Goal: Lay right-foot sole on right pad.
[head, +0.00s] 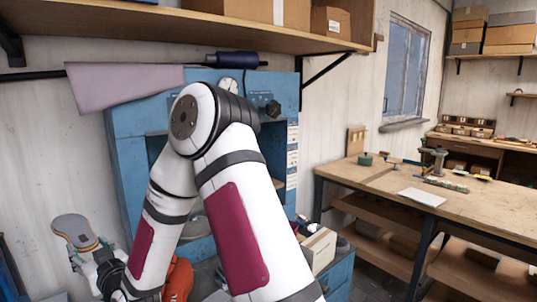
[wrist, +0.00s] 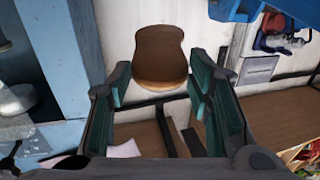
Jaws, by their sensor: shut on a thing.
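A sole (head: 75,232) stands up from my gripper (head: 95,257) at the lower left of the head view, grey on the face with a tan edge. A blue machine (head: 125,125) stands behind my arm. A grey round part (head: 196,228) inside it is mostly hidden by my arm. I cannot make out the right pad.
A wooden workbench (head: 470,210) with small tools and a white sheet (head: 421,197) stands at the right. A cardboard box (head: 319,250) sits low by the blue machine. A shelf (head: 190,22) with boxes runs overhead. An orange item (head: 178,280) is beside my arm.

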